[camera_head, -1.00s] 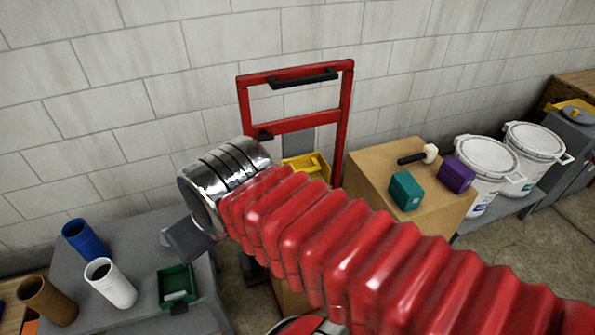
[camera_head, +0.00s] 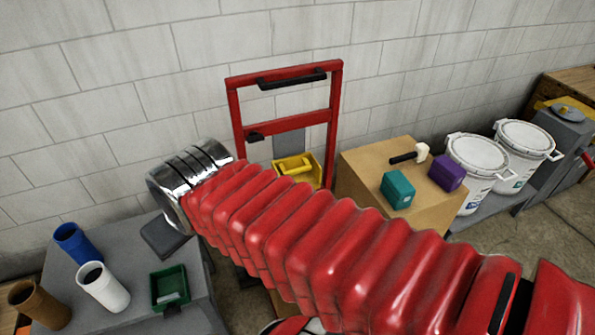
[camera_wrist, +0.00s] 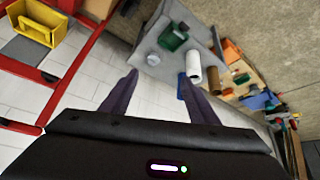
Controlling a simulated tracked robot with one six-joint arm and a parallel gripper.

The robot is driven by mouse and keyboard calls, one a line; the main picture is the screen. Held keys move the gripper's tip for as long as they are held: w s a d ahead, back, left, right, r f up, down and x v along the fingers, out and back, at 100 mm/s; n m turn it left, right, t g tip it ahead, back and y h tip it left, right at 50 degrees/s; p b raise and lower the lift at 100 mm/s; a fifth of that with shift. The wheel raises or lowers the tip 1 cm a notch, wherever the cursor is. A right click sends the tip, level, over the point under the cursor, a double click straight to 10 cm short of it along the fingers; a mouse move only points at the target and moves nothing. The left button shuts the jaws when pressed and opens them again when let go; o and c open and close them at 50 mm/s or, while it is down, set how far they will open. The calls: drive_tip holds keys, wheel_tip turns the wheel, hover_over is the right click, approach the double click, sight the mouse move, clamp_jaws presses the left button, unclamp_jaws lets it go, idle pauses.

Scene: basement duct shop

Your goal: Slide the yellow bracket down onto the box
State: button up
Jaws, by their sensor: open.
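The yellow bracket (camera_head: 298,170) looks like an open yellow tray with a bar across it. It sits low in a red upright frame (camera_head: 338,110) against the wall. It also shows in the wrist view's upper left corner (camera_wrist: 47,28). A tan box (camera_head: 425,212) stands right of the frame. A second tan surface, mostly hidden by my arm, shows below the bracket. My gripper (camera_wrist: 158,76) is open with nothing between its fingers, well to the side of the bracket. In the head view, my arm hides most or all of the gripper.
A teal block (camera_head: 398,189), a purple block (camera_head: 447,173) and a mallet (camera_head: 421,153) lie on the tan box. White buckets (camera_head: 478,155) stand to its right. A grey table (camera_head: 125,245) at left holds tubes and a green bin (camera_head: 169,283).

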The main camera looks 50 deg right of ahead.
drive_tip(key=o, duration=0.9)
drive_tip(key=w+d+f+m+t+h, duration=0.1)
drive_tip(key=w+d+f, duration=0.3)
drive_tip(key=w+d, duration=0.7)
drive_tip(key=shift+d+t+h, duration=0.4)
drive_tip(key=shift+d+h, duration=0.4)
drive_tip(key=shift+d, duration=0.2)
drive_tip(key=shift+o, duration=1)
drive_tip(key=w+d+f+h, duration=0.1)
drive_tip(key=w+d+f, duration=0.2)
drive_tip(key=d, duration=0.3)
drive_tip(key=shift+d+t, duration=0.3)
drive_tip(key=w+d+f+t, duration=0.1)
drive_tip(key=w+d+f, duration=0.1)
drive_tip(key=d+f, duration=0.45)
drive_tip(key=m+t+h, duration=0.5)
drive_tip(key=t, duration=0.1)
approach(298, 172)
drive_tip(key=v, duration=0.3)
drive_tip(key=shift+r, duration=0.15)
drive_tip(key=shift+w+d, duration=0.1)
drive_tip(key=shift+w, duration=0.05)
drive_tip(key=x, duration=1.3)
drive_tip(key=shift+w+d, duration=0.15)
drive_tip(key=shift+w, duration=0.1)
drive_tip(key=shift+c, duration=0.3)
